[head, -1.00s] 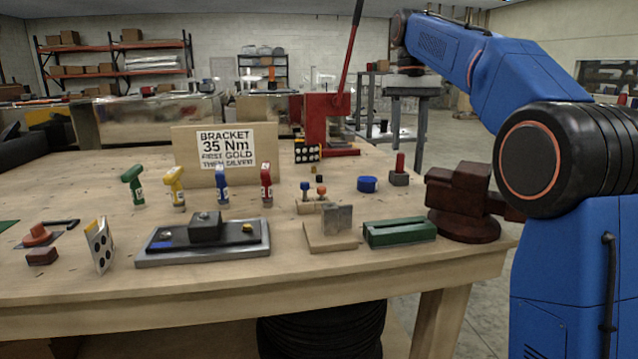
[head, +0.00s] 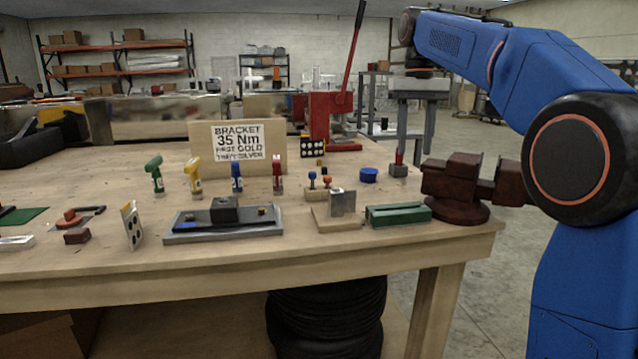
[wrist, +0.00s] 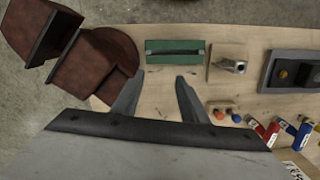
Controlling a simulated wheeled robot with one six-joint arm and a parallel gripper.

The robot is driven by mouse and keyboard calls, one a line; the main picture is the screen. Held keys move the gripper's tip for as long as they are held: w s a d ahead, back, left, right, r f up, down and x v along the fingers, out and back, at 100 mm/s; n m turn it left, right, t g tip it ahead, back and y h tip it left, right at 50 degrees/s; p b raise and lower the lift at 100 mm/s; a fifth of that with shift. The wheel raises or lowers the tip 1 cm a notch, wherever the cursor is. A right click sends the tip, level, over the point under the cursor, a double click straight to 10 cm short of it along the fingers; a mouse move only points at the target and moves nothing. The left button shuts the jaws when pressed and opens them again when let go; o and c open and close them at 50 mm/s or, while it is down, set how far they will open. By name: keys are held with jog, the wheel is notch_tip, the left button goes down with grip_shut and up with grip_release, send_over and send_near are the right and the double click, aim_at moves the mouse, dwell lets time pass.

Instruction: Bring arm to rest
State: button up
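My gripper (wrist: 155,88) shows in the wrist view with its two fingers apart and nothing between them. It hangs above the workbench (head: 300,250), over bare wood beside the green slotted block (wrist: 174,52). The green block (head: 398,214) also shows in the head view, near the bench's right front edge. The dark red vise (head: 455,185) stands to its right.
A blue round part (head: 369,175) lies near the right. Open floor (head: 470,285) lies right of the bench.

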jog(key=s+d+f+t, duration=0.3)
jog(key=s+f, duration=1.2)
jog(key=s, duration=0.3)
jog(key=s+d+f+t, duration=0.2)
jog(key=s+d+f, duration=0.1)
jog(key=s+f, duration=1.3)
jog(key=shift+s+d+t, duration=0.15)
jog(key=shift+s+t, duration=0.25)
jog(key=shift+s, duration=0.55)
